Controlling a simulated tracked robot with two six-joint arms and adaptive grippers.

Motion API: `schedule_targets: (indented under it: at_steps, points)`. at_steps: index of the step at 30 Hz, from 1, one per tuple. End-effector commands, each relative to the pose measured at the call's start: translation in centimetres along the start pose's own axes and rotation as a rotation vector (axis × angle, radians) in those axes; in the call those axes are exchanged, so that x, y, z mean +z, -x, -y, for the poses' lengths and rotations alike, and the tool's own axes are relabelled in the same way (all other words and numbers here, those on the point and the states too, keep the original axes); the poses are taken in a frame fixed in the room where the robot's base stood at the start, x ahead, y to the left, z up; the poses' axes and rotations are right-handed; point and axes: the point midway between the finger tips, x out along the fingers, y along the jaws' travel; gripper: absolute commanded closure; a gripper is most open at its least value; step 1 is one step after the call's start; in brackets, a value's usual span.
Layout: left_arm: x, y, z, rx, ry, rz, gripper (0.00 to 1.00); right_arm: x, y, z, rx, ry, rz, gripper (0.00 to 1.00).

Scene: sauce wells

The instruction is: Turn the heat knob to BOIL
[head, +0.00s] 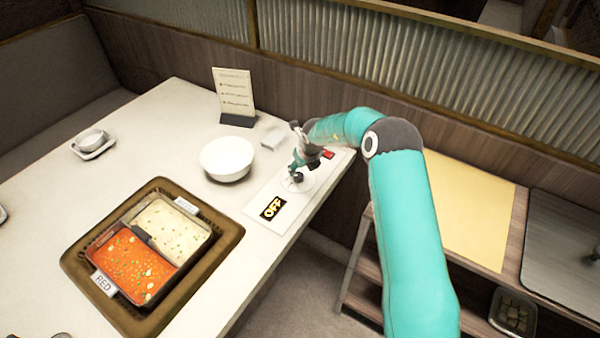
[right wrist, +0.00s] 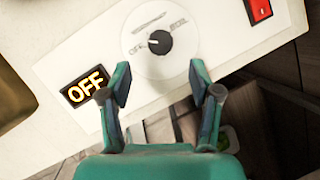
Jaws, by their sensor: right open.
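The heat knob (right wrist: 160,42) is a dark round knob on a white dial plate in the right wrist view. Its light mark points left, toward the OFF lettering; a BOIL label is at the upper right of the dial. The display (right wrist: 84,87) beside it reads OFF in yellow, and it also shows in the head view (head: 272,208). My right gripper (right wrist: 162,85) is open and empty, with the knob beyond its fingertips. In the head view it is over the dial and the knob (head: 296,177) is partly covered. My left gripper is not in view.
A red switch (right wrist: 258,10) is on the same panel. A divided pot (head: 180,290) with red and white broth sits left of the panel. A white bowl (head: 227,158), a menu stand (head: 234,95) and a small white block (head: 273,138) are nearby.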

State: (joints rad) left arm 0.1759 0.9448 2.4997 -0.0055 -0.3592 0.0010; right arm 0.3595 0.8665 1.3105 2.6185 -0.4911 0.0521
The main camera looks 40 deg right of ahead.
Motion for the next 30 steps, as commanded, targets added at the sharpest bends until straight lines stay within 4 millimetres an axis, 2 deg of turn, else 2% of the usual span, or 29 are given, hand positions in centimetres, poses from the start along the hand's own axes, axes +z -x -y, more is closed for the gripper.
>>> schedule_targets:
  at_steps: [3,9,24,26,29,30]
  points:
    - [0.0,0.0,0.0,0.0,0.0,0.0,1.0,0.0,2.3,0.0,-0.001,0.0,0.001,0.37]
    - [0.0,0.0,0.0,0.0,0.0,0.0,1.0,-0.1,4.4,0.0,0.0,-0.001,-0.001,0.37]
    - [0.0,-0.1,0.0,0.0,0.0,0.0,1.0,0.0,4.7,0.0,0.0,0.031,0.002,0.37]
    - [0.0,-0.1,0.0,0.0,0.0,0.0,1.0,0.5,4.8,0.0,0.001,0.075,0.022,0.37]
    - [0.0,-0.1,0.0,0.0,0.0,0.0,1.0,2.7,4.9,0.6,-0.041,0.268,0.116,0.37]
    - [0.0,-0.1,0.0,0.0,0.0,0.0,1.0,4.0,5.2,1.0,-0.074,0.379,0.165,0.37]
